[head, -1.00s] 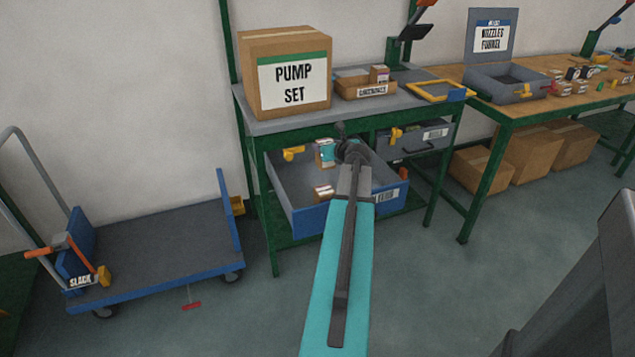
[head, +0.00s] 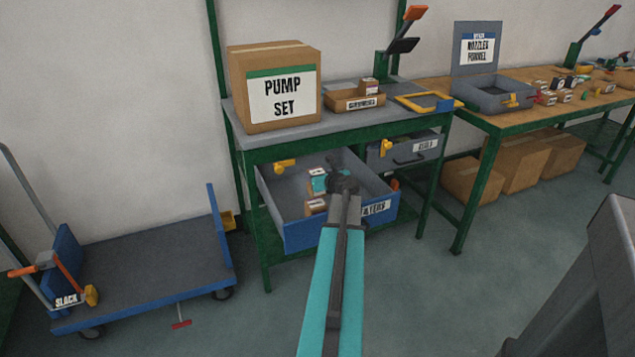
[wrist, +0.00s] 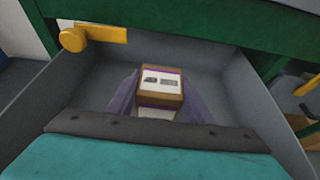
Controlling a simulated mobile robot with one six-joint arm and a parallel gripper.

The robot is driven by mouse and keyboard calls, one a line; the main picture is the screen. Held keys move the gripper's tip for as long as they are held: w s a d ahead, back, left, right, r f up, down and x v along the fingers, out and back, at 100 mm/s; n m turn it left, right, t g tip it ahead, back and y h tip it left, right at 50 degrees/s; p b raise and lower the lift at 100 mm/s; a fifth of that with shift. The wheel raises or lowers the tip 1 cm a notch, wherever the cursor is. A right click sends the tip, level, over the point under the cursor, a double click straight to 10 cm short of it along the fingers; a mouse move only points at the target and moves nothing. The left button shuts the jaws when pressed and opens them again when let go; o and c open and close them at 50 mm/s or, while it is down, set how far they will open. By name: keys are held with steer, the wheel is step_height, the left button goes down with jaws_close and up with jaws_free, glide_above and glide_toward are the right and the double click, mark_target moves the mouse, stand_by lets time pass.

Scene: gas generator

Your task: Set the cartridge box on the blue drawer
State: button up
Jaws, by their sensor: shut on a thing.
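My gripper (head: 322,182) is inside the opening of the pulled-out blue drawer (head: 312,234), seen in the head view. It is shut on a small cardboard cartridge box (wrist: 160,83) with a white label and purple bands. In the wrist view the box sits between the two fingers, over the drawer's grey floor. Its top also shows in the head view (head: 317,172), beside my wrist. Whether its underside touches the drawer floor cannot be told. A second small box (head: 316,206) lies in the drawer near its front.
The drawer has a yellow latch (head: 285,167) at its back left. A grey drawer (head: 405,152) is to its right, under the bench top. A PUMP SET box (head: 275,85) and a small carton tray (head: 355,101) stand above. A blue cart (head: 150,270) stands left.

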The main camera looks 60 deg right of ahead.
steer(key=shift+f, duration=1.25)
steer(key=shift+f, duration=0.15)
steer(key=o, duration=1.1)
steer(key=shift+r, duration=0.2)
steer(key=shift+v, duration=6)
